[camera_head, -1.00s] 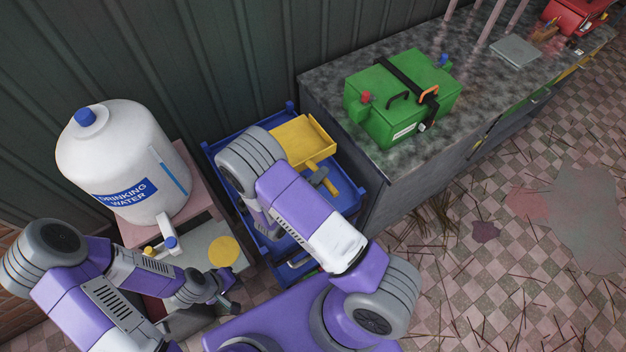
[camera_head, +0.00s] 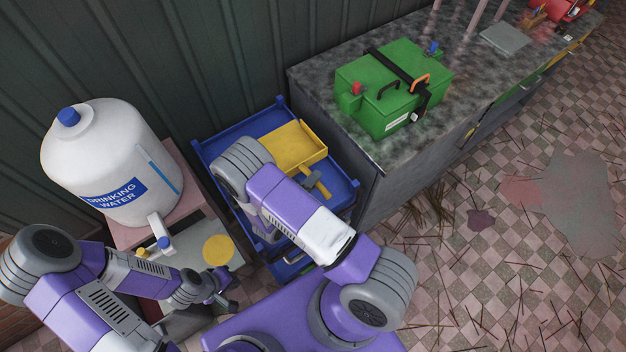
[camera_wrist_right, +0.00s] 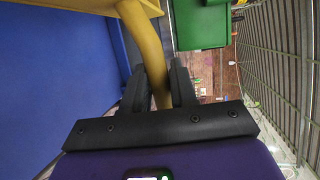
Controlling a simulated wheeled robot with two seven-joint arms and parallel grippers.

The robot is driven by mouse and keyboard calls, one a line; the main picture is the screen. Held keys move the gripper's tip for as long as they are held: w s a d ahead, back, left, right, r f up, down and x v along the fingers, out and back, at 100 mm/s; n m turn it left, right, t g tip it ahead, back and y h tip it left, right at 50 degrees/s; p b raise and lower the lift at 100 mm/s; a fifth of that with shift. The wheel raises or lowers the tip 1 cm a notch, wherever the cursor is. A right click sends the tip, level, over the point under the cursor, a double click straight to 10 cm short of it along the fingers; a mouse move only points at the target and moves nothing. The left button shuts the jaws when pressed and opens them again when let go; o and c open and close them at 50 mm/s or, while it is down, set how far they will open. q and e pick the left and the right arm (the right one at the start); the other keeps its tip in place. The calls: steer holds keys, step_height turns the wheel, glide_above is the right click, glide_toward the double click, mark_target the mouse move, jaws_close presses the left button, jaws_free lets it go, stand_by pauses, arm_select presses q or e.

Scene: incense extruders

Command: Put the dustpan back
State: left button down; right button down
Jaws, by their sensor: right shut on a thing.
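The yellow dustpan (camera_head: 297,143) is over the blue top tray of a trolley (camera_head: 222,141), its pan toward the wall and its handle toward me. I cannot tell whether it touches the tray. My right gripper (camera_head: 314,181) is shut on the handle, and in the right wrist view the handle (camera_wrist_right: 152,55) passes between its two fingers (camera_wrist_right: 163,88). My right arm covers the tray's left part. My left gripper (camera_head: 229,299) is low at left, beside the water stand, with no object visible in it; its finger gap is unclear.
A stone-topped counter (camera_head: 330,78) with a green box (camera_head: 390,92) stands right of the trolley. A white water jug (camera_head: 110,165) stands on a pink stand at left. The ribbed wall (camera_head: 190,55) is behind. Tiled floor lies open at right, with debris and stains.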

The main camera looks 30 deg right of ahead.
steer(key=shift+f, duration=0.25)
steer(key=c, duration=0.9)
jaws_free()
steer(key=shift+r, duration=0.1)
steer(key=shift+r+p, duration=0.35)
steer(key=shift+r, duration=0.15)
steer(key=v, duration=1.2)
